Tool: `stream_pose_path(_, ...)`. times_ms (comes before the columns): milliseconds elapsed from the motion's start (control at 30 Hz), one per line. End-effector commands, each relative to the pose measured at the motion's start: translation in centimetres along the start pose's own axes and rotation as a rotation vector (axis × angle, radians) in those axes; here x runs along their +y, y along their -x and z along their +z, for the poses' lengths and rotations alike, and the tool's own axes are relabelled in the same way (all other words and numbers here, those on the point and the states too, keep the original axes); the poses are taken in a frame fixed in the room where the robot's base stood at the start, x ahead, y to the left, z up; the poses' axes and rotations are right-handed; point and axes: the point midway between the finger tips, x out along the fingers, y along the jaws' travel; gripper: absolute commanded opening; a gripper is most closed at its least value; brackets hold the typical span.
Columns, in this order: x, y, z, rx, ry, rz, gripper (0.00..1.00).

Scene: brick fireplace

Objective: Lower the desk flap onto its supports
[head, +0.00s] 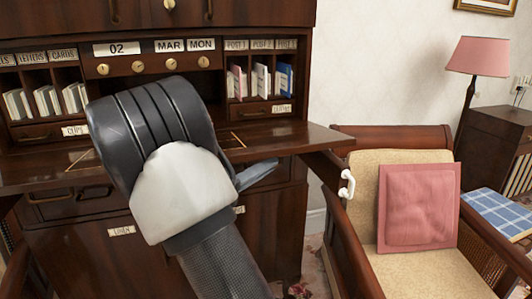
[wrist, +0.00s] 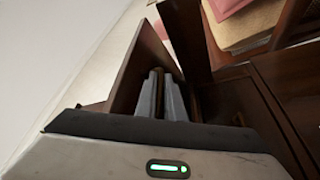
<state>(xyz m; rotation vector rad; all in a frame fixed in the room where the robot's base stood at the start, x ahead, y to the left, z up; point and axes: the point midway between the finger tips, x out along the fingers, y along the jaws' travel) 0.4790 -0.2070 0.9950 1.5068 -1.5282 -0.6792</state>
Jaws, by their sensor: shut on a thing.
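The desk flap (head: 290,138) juts out from the dark wooden desk and looks close to level in the head view. Thin gold inlay lines mark its top. My arm covers its middle and much of its front edge. My gripper (wrist: 163,82) shows in the wrist view with its two grey fingers close together around a thin dark wooden edge, which looks like part of the flap. In the head view the fingertips are mostly hidden behind my wrist. I cannot tell whether the flap touches its supports, which I cannot make out.
A wooden armchair (head: 408,160) with a pink cushion (head: 418,207) stands close to the flap's right end. A white handle (head: 347,185) is beside the chair's arm. Pigeonholes with books (head: 285,80) sit above the flap. A floor lamp (head: 478,57) stands at the right.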

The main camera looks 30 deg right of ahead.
Motion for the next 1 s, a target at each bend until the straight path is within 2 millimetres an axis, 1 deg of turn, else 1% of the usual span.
stream_pose_path(100, -1.1, 0.2, 0.3, 0.004, -0.047, 0.022, 0.00)
stream_pose_path(300, -2.1, 0.4, 0.7, 0.004, -0.093, 0.040, 0.00)
stream_pose_path(767, -2.3, 0.4, 0.7, 0.005, -0.108, 0.044, 0.00)
stream_pose_path(800, -2.3, 0.4, 0.7, 0.005, -0.107, 0.044, 0.12)
stream_pose_path(833, -2.3, 0.4, 0.7, 0.005, -0.107, 0.044, 0.16)
stream_pose_path(1000, -2.2, 0.4, 0.7, 0.004, -0.106, 0.045, 0.16)
